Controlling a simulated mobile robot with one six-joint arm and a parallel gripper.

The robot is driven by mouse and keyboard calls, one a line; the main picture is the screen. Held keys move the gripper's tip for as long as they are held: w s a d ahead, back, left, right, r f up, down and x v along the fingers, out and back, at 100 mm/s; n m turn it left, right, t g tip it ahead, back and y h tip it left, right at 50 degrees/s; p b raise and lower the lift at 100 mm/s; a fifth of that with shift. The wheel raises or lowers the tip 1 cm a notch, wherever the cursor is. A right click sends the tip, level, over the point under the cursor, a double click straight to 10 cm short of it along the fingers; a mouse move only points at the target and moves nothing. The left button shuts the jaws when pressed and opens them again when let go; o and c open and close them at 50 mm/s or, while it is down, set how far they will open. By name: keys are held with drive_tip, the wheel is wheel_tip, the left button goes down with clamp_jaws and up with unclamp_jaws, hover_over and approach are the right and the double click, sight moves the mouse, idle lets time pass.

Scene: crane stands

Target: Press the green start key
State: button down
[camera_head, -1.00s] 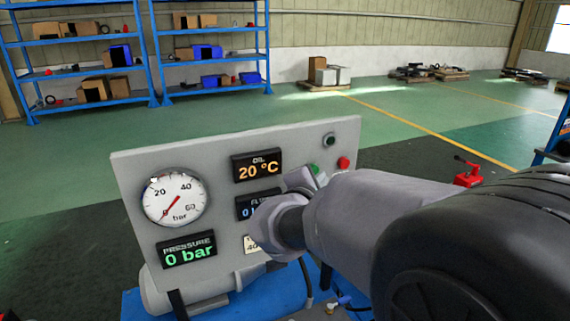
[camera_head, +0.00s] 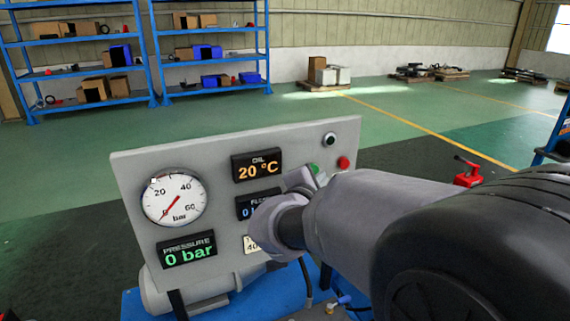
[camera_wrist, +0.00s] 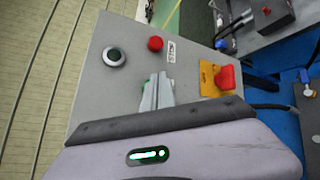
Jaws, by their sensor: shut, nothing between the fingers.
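The green start key (camera_head: 313,168) shows as a small patch on the grey panel (camera_head: 225,152), left of a red key (camera_head: 343,163). My gripper (camera_head: 308,176) is in front of the panel, its tips at the green key. In the wrist view my gripper's fingers (camera_wrist: 158,88) are together and empty, pointing at the panel. They cover most of the green key there. Contact looks likely, but how far the key is pushed in is hidden.
The gauge (camera_head: 174,198) needle is near zero; the displays read 20 °C and 0 bar (camera_head: 187,251). My arm hides part of the flow display (camera_head: 258,205). In the wrist view, a red mushroom button (camera_wrist: 225,77) on a yellow plate stands right of my fingers.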

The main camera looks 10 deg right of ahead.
drive_tip(key=shift+w, duration=0.1)
idle(0.3)
drive_tip(key=shift+w+a, duration=0.1)
drive_tip(key=shift+w, duration=0.25)
drive_tip(key=shift+w+a+b, duration=0.1)
drive_tip(key=shift+w+b, duration=0.3)
drive_tip(key=shift+w, duration=0.1)
idle(0.6)
drive_tip(key=shift+s, duration=0.1)
drive_tip(key=shift+s+d+b, duration=0.2)
drive_tip(key=shift+s+b, duration=0.35)
drive_tip(key=shift+s, duration=0.25)
drive_tip(key=shift+s+d+b, duration=0.25)
drive_tip(key=shift+s+b, duration=0.2)
drive_tip(key=shift+s, duration=0.8)
drive_tip(key=shift+s+d+b, duration=0.2)
drive_tip(key=shift+s+b, duration=0.25)
drive_tip(key=shift+s, duration=0.8)
